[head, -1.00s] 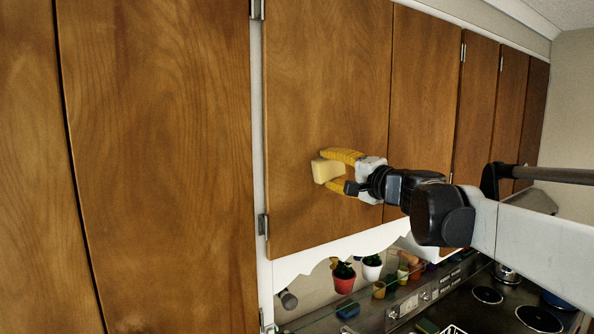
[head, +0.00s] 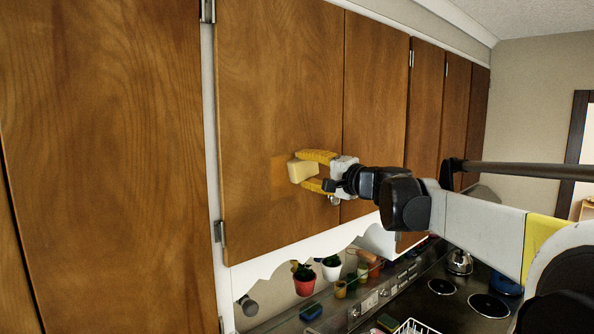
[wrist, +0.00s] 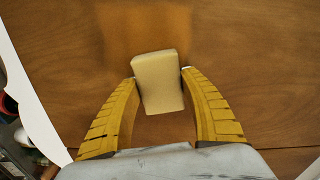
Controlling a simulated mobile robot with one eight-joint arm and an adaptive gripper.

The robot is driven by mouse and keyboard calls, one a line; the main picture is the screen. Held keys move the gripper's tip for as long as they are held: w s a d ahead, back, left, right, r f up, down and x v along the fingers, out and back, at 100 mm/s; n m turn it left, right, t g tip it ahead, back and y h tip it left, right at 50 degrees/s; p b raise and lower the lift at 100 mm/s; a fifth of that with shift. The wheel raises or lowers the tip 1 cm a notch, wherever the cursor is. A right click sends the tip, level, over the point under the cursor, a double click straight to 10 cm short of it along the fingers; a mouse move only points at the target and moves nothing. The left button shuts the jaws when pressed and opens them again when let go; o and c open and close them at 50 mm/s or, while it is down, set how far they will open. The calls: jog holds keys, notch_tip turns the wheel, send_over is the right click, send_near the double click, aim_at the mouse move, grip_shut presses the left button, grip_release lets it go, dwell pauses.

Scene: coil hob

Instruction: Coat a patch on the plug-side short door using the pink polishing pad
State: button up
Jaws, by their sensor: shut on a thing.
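A pale cream-yellow block-shaped pad (head: 303,172), not pink in these views, is held between the yellow fingers of my gripper (head: 308,171). The pad also shows in the wrist view (wrist: 159,82), with a finger on each side. It is at the face of a short brown wooden wall-cabinet door (head: 275,80); I cannot tell whether it touches. A more orange patch (head: 279,178) shows on the door just left of the pad. In the wrist view the patch (wrist: 145,35) lies above the pad, with soft edges.
More wooden doors (head: 376,110) continue to the right, and a tall door (head: 110,170) stands at left. A wire basket (head: 415,327) is at the bottom edge.

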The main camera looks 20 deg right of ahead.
aim_at(312, 168)
jog(key=shift+w+d, duration=0.35)
jog(key=shift+d, duration=0.55)
jog(key=shift+s, duration=0.15)
jog(key=shift+v, duration=2.9)
jog(key=v, duration=0.3)
